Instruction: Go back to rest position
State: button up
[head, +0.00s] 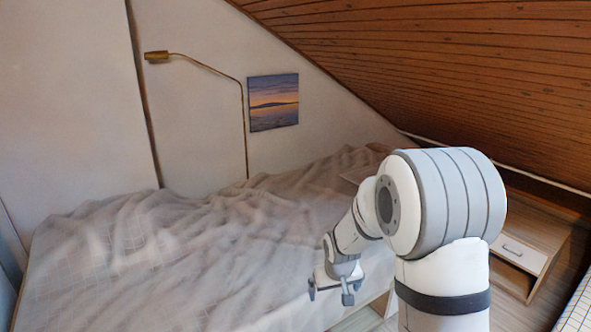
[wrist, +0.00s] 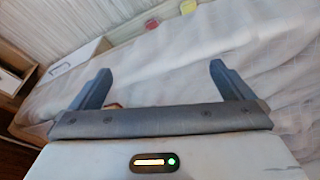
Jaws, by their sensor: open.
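My gripper (head: 331,291) hangs over the near right edge of the bed (head: 150,265) in the head view, with its fingers pointing down. In the wrist view my gripper (wrist: 160,70) has its two dark fingers wide apart, with only the pale bed cover (wrist: 180,65) showing between them. Nothing is held. A small brownish patch shows by the base of the left finger, too little to identify.
A wooden unit with a white-fronted drawer (head: 521,254) stands at right. A lamp (head: 243,120) and a picture (head: 273,102) are at the wall, under a sloping wood ceiling (head: 450,80). The wrist view shows a white open box (wrist: 80,57), a red item (wrist: 152,24) and a yellow item (wrist: 188,7).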

jog(key=s+d+r+m+p, duration=0.1)
jog(key=s+r+p, duration=0.3)
jog(key=s+r, duration=0.8)
jog(key=s+d+r+m+p, duration=0.1)
jog(key=s+d+r+p, duration=0.2)
jog(key=s+r, duration=0.9)
jog(key=shift+s+d+g+p, duration=0.4)
jog(key=shift+s+p, duration=0.15)
jog(key=shift+s, duration=0.5)
jog(key=shift+c, duration=0.4)
